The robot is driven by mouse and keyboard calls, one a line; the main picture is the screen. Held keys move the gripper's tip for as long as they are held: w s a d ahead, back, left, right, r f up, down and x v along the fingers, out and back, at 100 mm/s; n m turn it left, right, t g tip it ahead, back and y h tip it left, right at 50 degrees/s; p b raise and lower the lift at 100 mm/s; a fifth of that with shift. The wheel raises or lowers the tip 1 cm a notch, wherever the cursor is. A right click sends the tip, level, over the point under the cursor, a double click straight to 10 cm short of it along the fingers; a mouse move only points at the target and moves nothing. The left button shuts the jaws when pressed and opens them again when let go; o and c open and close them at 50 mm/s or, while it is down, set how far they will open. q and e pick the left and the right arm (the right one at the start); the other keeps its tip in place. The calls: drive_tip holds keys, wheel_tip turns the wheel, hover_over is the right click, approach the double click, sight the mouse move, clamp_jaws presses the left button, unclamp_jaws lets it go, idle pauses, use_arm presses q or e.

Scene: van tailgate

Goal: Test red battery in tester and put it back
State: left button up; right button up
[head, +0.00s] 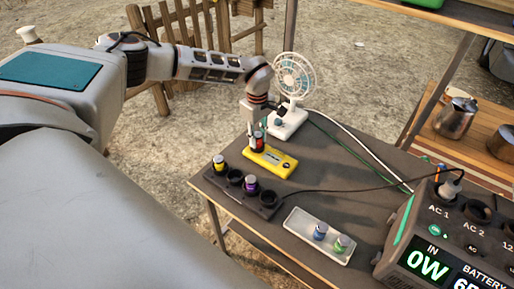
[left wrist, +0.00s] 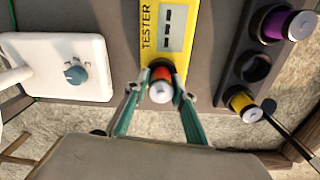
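The red battery (left wrist: 161,76) stands upright at the near end of the yellow tester (head: 270,162), its pale end facing the left wrist camera. Whether it is fully seated is hidden. The tester's display (left wrist: 172,28) shows dark bars in the left wrist view. My left gripper (head: 258,135) is over this end of the tester, its fingertips closed around the battery's sides. The black battery rack (head: 226,188) holds a yellow battery (head: 219,161) and a purple battery (head: 251,183), with an empty slot (left wrist: 257,67) between them. My right gripper is out of view.
A small white fan (head: 291,118) stands just behind the tester. A white tray (head: 300,245) with blue (head: 320,231) and green (head: 341,243) batteries lies at the front. A power station (head: 440,225) fills the right side, with cables crossing the table.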

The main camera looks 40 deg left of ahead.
use_arm(q)
drive_tip(key=shift+o, duration=1.4)
drive_tip(key=shift+s+d+f, duration=0.15)
drive_tip(key=shift+s+f, duration=0.2)
drive_tip(key=shift+f, duration=0.45)
drive_tip(key=shift+w+f, duration=0.1)
drive_tip(key=shift+w, duration=0.15)
drive_tip(key=shift+r, duration=0.25)
wheel_tip(320, 180, up, 12)
drive_tip(key=shift+r, duration=0.1)
